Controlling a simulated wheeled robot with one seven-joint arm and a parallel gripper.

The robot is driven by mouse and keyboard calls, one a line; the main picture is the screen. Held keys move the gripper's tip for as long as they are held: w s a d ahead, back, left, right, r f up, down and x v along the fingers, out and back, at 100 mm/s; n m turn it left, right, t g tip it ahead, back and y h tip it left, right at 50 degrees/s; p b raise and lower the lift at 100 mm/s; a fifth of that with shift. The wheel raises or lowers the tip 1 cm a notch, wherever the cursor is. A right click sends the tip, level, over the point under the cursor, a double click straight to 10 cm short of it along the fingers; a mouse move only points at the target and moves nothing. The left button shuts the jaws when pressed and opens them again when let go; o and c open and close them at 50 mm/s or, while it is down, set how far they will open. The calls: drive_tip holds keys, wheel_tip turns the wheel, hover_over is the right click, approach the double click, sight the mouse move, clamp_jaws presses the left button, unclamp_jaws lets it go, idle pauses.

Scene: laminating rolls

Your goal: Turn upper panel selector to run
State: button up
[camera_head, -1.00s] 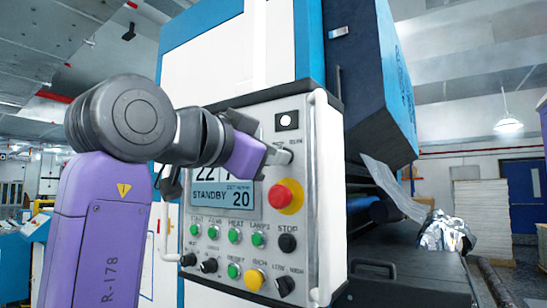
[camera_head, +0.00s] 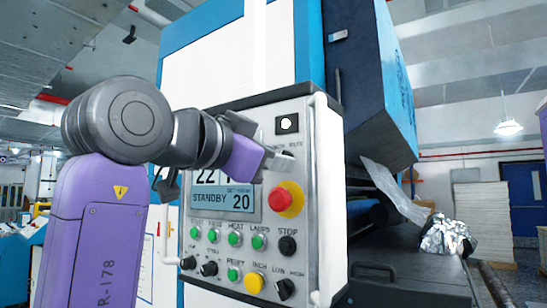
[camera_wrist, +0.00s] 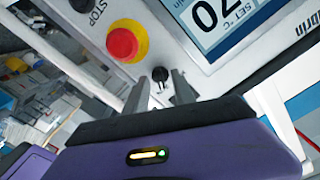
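My gripper (camera_head: 277,160) is just left of the knob in the head view. In the wrist view its two fingers (camera_wrist: 161,84) are apart, with the knob showing between and just beyond their tips. I see no contact with the knob. The panel screen (camera_head: 222,197) reads STANDBY.
A red stop button on a yellow base (camera_head: 286,199) sits close below the selector. Several green buttons (camera_head: 236,239), a yellow button (camera_head: 254,283) and black knobs lie lower. A white handle bar (camera_head: 322,200) runs down the panel's right edge.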

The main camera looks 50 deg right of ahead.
drive_tip(key=a+b, duration=0.1)
drive_tip(key=a, duration=0.6)
drive_tip(key=shift+a, duration=0.25)
drive_tip(key=shift+s, duration=0.1)
